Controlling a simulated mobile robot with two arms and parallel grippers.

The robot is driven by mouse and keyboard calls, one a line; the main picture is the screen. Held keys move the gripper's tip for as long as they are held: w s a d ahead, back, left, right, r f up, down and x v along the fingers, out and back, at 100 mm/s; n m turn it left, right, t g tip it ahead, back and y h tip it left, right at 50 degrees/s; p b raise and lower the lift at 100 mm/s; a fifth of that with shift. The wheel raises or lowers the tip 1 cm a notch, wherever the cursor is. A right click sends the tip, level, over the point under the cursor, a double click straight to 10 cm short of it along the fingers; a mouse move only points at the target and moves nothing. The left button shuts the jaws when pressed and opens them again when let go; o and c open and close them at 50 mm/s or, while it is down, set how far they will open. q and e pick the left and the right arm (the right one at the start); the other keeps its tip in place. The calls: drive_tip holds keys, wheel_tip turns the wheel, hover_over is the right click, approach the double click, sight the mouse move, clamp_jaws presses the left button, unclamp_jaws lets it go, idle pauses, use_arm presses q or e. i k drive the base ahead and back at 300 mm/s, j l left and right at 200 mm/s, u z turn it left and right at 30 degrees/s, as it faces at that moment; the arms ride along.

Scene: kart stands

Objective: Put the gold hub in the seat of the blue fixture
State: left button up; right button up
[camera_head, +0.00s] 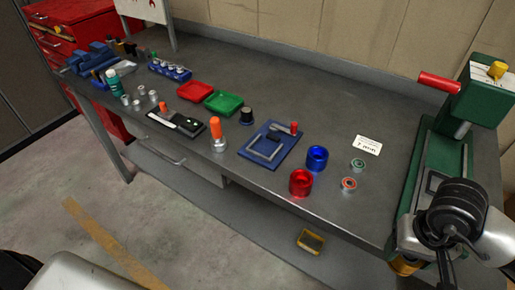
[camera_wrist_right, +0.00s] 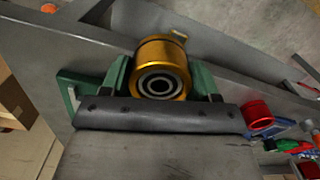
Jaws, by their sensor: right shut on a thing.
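The gold hub (camera_wrist_right: 152,52) is between the fingers of my right gripper (camera_wrist_right: 160,85) in the right wrist view, with a ringed bearing face showing in it. In the head view a gold edge of the hub (camera_head: 404,266) shows below my right gripper (camera_head: 425,258), at the front right of the bench by the green press. My right gripper is shut on the hub. The blue fixture (camera_head: 256,150), a flat blue plate with a grey raised outline and a red-knobbed clamp, lies mid-bench, well left of the gripper. My left gripper is out of view.
A red ring (camera_head: 301,183) and a blue ring (camera_head: 317,158) stand between fixture and gripper. Two small bearings (camera_head: 349,184) (camera_head: 358,164) and a white card (camera_head: 368,145) lie nearby. The green press (camera_head: 439,165) stands at right. An orange-topped bottle (camera_head: 218,139) stands left of the fixture.

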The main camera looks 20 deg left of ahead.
sight(266, 148)
drive_tip(key=i+j+u, duration=0.15)
drive_tip(key=j, duration=0.2)
drive_tip(key=j+u, duration=0.15)
drive_tip(key=j, duration=0.25)
drive_tip(key=i+j+u, duration=0.25)
drive_tip(key=j, duration=0.4)
drive_tip(key=i, duration=0.1)
